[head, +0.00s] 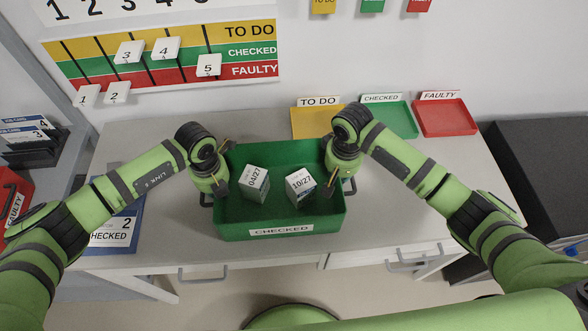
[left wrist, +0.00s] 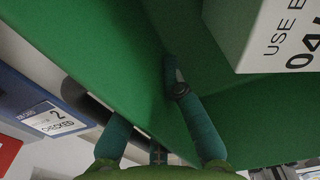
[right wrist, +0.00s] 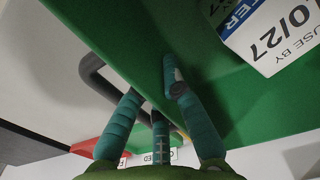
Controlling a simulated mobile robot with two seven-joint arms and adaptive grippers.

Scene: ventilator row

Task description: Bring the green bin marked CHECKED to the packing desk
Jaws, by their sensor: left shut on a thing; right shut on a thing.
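The green bin marked CHECKED (head: 282,217) is in the middle of the head view, over the front part of a pale desk (head: 175,240). I cannot tell whether it rests on the desk or is held just above it. Two white boxes lie inside, one reading 04/27 (head: 254,183) and one reading 10/27 (head: 300,187). My left gripper (head: 219,186) is shut on the bin's left wall, and my right gripper (head: 335,185) on its right wall. In both wrist views a finger lies against the inside of the wall, beside a dark side handle (right wrist: 95,75).
Small yellow (head: 316,122), green (head: 390,120) and red (head: 446,117) trays stand at the desk's back right. A blue item labelled 2 CHECKED (head: 112,235) lies left. A red FAULTY bin (head: 14,195) is at the far left. A numbered board (head: 165,55) hangs behind.

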